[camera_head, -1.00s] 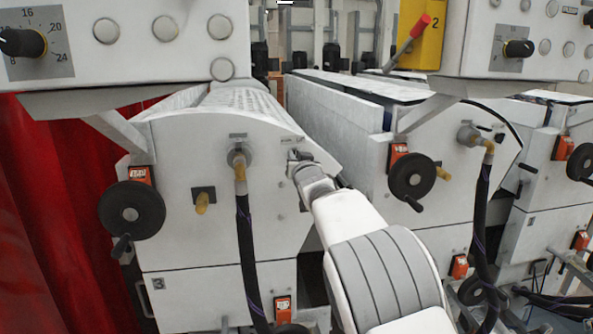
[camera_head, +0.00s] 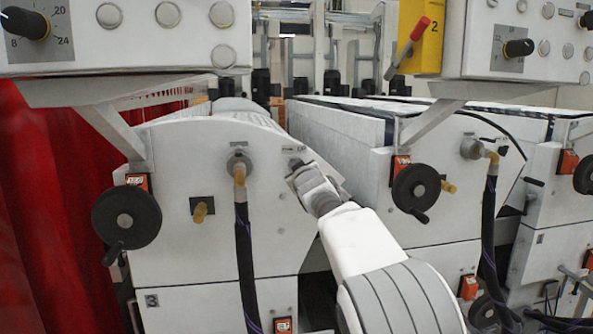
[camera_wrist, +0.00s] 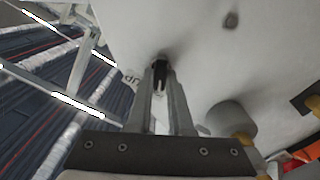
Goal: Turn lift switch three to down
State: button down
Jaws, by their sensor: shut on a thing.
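My gripper (camera_head: 296,166) reaches the upper right part of the white machine panel (camera_head: 200,160), beside the hose fitting. In the wrist view my gripper (camera_wrist: 160,75) has its two fingers close together around a small black switch (camera_wrist: 160,70) on the panel. Printed letters that look like "UP" show beside the switch. The fingers hide most of the switch, and its exact position cannot be told. In the head view my wrist covers the switch.
A black handwheel (camera_head: 126,218) and a yellow-brown knob (camera_head: 201,212) are on the same panel. A black hose (camera_head: 245,260) hangs just left of my arm. The neighbouring machine has another handwheel (camera_head: 416,187). Control boxes (camera_head: 125,35) overhang above.

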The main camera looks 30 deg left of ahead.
dwell(0.5)
jog(key=c, duration=0.8)
grip_release()
jog(key=b+v, duration=0.5)
jog(key=v, duration=1.2)
jog(key=shift+s+d+b, duration=0.15)
jog(key=shift+s+b, duration=0.05)
jog(key=shift+b, duration=0.2)
